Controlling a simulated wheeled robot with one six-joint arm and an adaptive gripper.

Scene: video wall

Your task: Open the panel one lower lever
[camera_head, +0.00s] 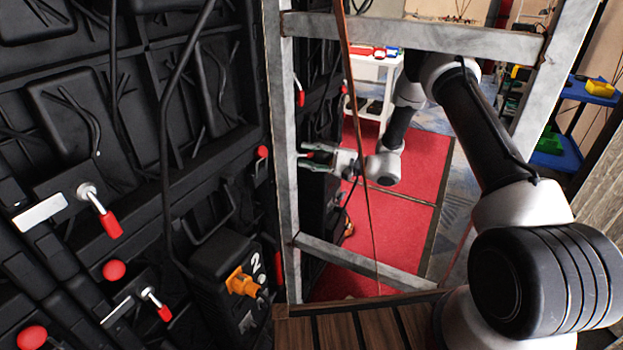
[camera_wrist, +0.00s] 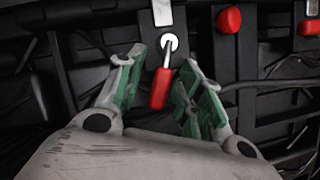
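A lever with a red handle (camera_wrist: 160,88) and a silver stem hangs down from a round pivot on the black panel in the wrist view. My gripper (camera_wrist: 163,66) is open, with one green-padded finger on each side of the lever. Gaps show between the handle and both fingers. In the head view my gripper (camera_head: 312,158) is beyond the grey metal post, close to the panel wall. A small bit of red shows between its fingers there. The post hides part of the wall beside it. I cannot read which panel this lever belongs to.
Grey metal framing (camera_head: 283,120) stands between the head camera and my gripper. Nearer levers with red handles (camera_head: 109,224) and red knobs (camera_head: 113,270) sit on the black wall (camera_head: 130,60) at left. A white cart (camera_head: 378,62) stands behind. Red floor (camera_head: 400,240) is clear.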

